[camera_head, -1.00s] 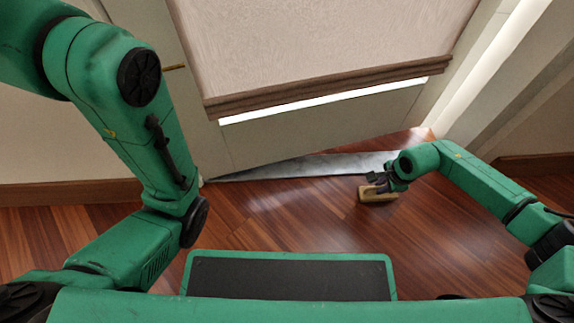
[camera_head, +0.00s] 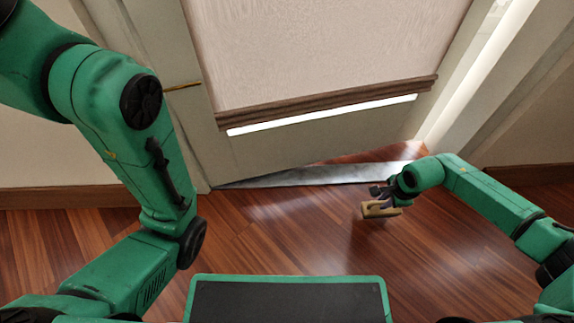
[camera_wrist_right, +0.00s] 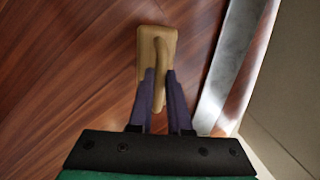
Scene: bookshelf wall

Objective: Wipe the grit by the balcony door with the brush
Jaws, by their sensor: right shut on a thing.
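My right gripper (camera_head: 384,196) is shut on the brush (camera_head: 379,211), a small tan block with a raised handle. It holds the brush near the floor, in front of the door sill. In the right wrist view the two fingers (camera_wrist_right: 162,80) pinch the curved handle of the brush (camera_wrist_right: 158,42). I cannot tell whether the brush touches the floor. The balcony door (camera_head: 330,138) stands behind, with a grey sill strip (camera_head: 320,176) at its foot. No grit can be made out on the floor. My left gripper is out of view; only its arm shows at left.
The reddish wood floor (camera_head: 270,240) is clear around the brush. A white door frame (camera_head: 470,100) rises on the right, and dark baseboards (camera_head: 60,197) run along the walls. The grey sill strip also shows at right in the right wrist view (camera_wrist_right: 232,60).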

